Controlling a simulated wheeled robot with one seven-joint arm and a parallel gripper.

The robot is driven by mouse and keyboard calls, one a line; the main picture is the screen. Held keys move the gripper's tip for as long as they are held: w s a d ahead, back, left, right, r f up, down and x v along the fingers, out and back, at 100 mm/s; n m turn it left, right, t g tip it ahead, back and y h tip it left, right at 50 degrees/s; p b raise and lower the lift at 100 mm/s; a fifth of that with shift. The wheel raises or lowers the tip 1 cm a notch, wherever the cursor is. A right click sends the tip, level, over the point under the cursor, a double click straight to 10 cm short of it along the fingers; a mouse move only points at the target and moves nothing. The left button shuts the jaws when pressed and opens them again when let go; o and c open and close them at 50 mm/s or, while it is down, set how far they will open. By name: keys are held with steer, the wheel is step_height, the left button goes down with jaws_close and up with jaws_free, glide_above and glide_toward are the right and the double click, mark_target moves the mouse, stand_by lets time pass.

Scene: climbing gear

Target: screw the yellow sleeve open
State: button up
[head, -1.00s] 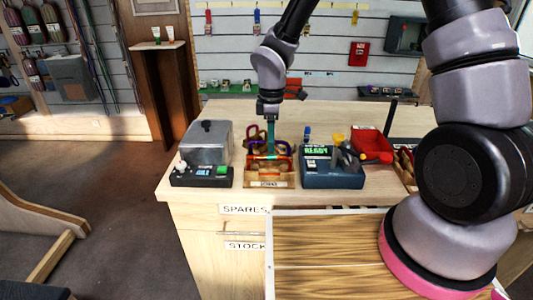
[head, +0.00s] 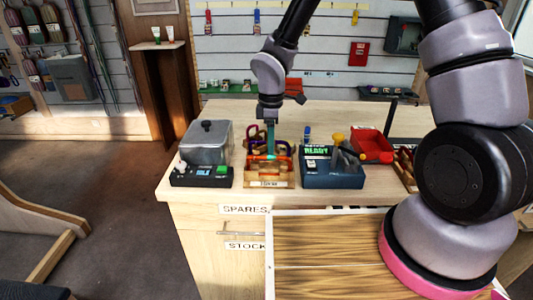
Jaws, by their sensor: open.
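My gripper (head: 270,150) reaches down over a small labelled wooden box (head: 267,183) on the counter. Its teal fingers are open, with the tips among the carabiners in the box. A purple carabiner (head: 253,143) stands at the back left of the box. An orange-red carabiner (head: 256,157) with a light blue part lies across the front, close to the fingertips. I cannot tell whether the fingers touch it. No yellow sleeve can be made out at this size; the fingers hide part of the box's contents.
A grey lidded device (head: 206,144) stands left of the box. A dark blue device with a green display (head: 330,170) stands close on its right. A red tray (head: 372,146) and a thin black post (head: 390,118) are farther right. The counter (head: 235,112) behind is clear.

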steer(key=shift+w, duration=0.4)
steer(key=shift+r, duration=1.45)
steer(key=shift+s, duration=0.1)
steer(key=shift+s, duration=0.65)
steer(key=shift+f, duration=0.1)
steer(key=shift+a+f, duration=0.1)
steer(key=shift+f, duration=1.25)
